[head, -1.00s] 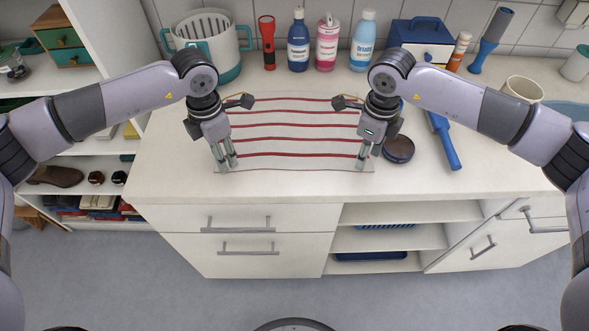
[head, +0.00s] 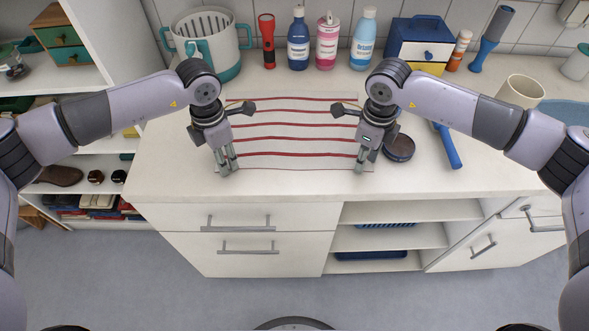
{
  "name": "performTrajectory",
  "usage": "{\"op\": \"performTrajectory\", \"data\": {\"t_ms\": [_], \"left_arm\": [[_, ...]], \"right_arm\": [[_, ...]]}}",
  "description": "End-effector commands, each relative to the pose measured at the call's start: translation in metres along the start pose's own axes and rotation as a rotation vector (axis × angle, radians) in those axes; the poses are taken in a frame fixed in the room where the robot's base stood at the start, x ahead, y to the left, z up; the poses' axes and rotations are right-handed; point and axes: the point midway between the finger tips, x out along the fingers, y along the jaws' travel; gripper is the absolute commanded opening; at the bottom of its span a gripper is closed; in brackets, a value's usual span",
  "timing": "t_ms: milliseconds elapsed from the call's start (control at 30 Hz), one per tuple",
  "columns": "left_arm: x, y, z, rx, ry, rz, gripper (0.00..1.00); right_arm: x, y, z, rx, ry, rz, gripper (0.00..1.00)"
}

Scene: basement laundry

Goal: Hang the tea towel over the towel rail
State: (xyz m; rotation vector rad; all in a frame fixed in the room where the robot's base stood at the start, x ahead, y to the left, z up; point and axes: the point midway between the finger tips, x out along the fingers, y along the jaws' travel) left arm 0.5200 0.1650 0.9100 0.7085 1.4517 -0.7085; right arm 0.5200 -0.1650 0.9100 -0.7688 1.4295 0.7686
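The tea towel (head: 292,140) is pale with several red stripes and lies spread flat on the white counter. My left gripper (head: 227,167) points down at its near left corner. My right gripper (head: 363,163) points down at its near right corner. The fingers of both reach the cloth's edge, but whether they are open or pinch it is too small to tell. I cannot make out a separate towel rail; a bar handle (head: 545,222) shows on the right cabinet front.
A dark round tin (head: 399,148) and a blue-handled tool (head: 447,146) lie right of the towel. A basket (head: 213,45), red torch (head: 267,41), bottles (head: 298,40) and blue box (head: 420,40) stand behind it. Drawers with handles (head: 238,224) and open shelves (head: 390,238) are below.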

Motion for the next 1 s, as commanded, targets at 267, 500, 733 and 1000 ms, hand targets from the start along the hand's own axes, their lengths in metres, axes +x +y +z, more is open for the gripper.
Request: {"op": "performTrajectory", "data": {"t_ms": [267,500,733,1000], "left_arm": [[0.0008,-0.0001,-0.0005,0.000,0.001,0.000,0.19],[0.0014,0.0000,-0.0005,0.000,0.002,0.000,0.11],[0.0022,-0.0001,-0.0005,0.000,0.002,0.000,0.03],[0.0025,-0.0001,-0.0006,0.000,0.002,0.000,0.00]], "right_arm": [[0.0011,0.0004,-0.0006,0.000,0.002,0.001,0.19],[0.0018,0.0004,-0.0007,0.000,0.002,0.001,0.11],[0.0029,0.0004,-0.0007,0.000,0.002,0.002,0.03],[0.0033,0.0004,-0.0008,0.000,0.003,0.001,0.00]]}}
